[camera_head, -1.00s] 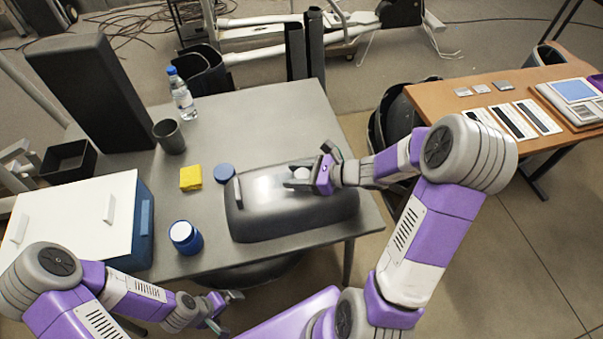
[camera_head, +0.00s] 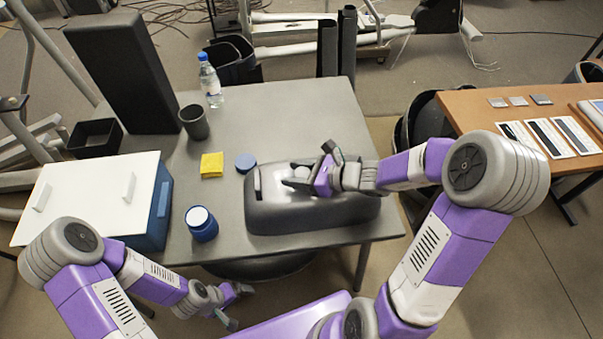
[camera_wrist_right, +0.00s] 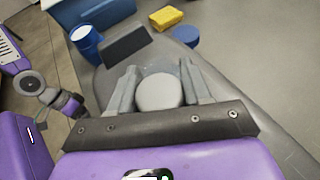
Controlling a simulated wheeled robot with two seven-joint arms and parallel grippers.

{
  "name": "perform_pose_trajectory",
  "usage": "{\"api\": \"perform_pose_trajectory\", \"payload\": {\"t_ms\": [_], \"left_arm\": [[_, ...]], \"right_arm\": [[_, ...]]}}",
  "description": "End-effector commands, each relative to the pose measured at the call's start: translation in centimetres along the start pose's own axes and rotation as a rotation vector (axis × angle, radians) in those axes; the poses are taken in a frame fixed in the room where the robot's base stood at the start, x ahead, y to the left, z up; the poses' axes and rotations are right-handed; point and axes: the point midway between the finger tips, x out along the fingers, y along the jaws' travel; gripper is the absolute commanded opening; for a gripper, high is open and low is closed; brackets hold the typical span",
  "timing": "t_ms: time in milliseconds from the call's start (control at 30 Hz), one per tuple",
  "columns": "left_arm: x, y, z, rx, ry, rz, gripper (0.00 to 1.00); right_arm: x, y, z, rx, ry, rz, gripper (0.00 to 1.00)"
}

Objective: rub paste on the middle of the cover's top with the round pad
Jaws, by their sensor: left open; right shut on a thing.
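The cover (camera_head: 345,213) is a dark grey, rounded housing lying on the grey table, with a flat dark plate at its left end. My right gripper (camera_head: 300,181) is over the cover's top, left of its middle in the head view. It is shut on the round pad, whose pale round top (camera_wrist_right: 160,91) shows between the fingers in the right wrist view. The pad's underside is hidden, so I cannot tell if it touches the cover. A faint light sheen is on the cover near the pad; I cannot tell whether it is paste. My left gripper (camera_head: 236,304) is open and empty, below the table's front edge.
A blue jar (camera_head: 202,226) with a white top, a blue lid (camera_head: 246,162) and a yellow block (camera_head: 212,165) stand left of the cover. The table's back right is clear.

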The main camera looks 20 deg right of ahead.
Motion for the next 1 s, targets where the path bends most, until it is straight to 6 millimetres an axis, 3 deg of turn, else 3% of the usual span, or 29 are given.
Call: {"api": "perform_pose_trajectory", "payload": {"t_ms": [633, 1000], "left_arm": [[2.6, -1.0, -0.1, 0.0, 0.0, 0.0, 1.0], [2.5, -0.9, -0.1, 0.0, 0.0, 0.0, 1.0]], "right_arm": [[3.9, 2.4, 1.3, -0.002, -0.001, 0.003, 0.21], [5.2, 3.2, 1.9, 0.001, 0.0, 0.003, 0.21]]}}
